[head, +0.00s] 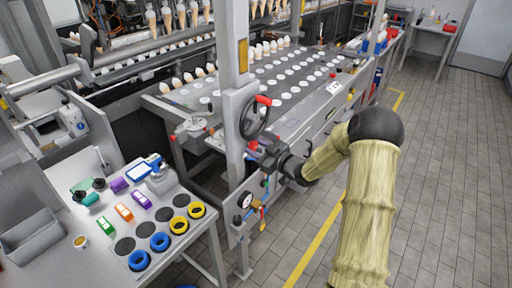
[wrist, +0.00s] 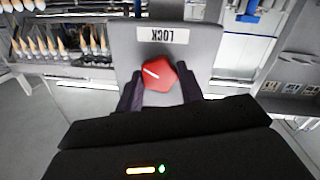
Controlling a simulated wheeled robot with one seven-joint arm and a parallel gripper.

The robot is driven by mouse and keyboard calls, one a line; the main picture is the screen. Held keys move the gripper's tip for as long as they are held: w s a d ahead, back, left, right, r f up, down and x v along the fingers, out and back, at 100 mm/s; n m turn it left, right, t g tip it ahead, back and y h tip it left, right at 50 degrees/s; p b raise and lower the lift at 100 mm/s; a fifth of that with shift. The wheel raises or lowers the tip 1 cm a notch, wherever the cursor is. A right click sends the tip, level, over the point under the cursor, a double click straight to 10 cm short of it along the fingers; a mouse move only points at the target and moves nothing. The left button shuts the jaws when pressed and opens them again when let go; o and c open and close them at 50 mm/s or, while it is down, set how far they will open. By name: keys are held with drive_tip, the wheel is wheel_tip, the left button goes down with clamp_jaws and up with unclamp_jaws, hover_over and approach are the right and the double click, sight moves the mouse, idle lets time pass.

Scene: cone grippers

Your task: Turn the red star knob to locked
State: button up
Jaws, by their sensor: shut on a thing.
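The red star knob (wrist: 160,76) sits on a grey plate (wrist: 205,45) in the wrist view, with a white line across its face. A white label (wrist: 162,35) reading LOCK, upside down in this view, is on the plate beyond the knob. The knob's white line slants toward the upper left, not straight at the label. My gripper (wrist: 160,92) is shut on the knob, with one dark finger on each side. In the head view my gripper (head: 262,150) is at the post below the black handwheel; the knob is mostly hidden there.
A black handwheel (head: 255,117) with a red grip is just above my gripper. A gauge (head: 245,200) and small valves are below it. A table with blue rings (head: 139,260) and yellow rings is at lower left. The tiled floor at right is open.

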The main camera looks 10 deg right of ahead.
drive_tip(key=m+p, duration=0.1)
drive_tip(key=m, duration=0.1)
drive_tip(key=m+p, duration=0.1)
drive_tip(key=m, duration=0.1)
drive_tip(key=m+p, duration=0.1)
drive_tip(key=m, duration=0.1)
drive_tip(key=shift+w+d+r+g+y+p, duration=0.15)
drive_tip(key=shift+r+g+y+p, duration=0.15)
drive_tip(key=shift+r+g+p, duration=0.1)
drive_tip(key=m+p, duration=0.2)
drive_tip(key=m, duration=0.1)
drive_tip(key=shift+d, duration=0.1)
drive_tip(key=shift+w+f+m+g+p, duration=0.15)
drive_tip(key=shift+m+g+p, duration=0.15)
drive_tip(key=shift+m+p, duration=0.5)
drive_tip(key=o, duration=1)
drive_tip(key=shift+f, duration=0.1)
drive_tip(key=shift+s, duration=0.2)
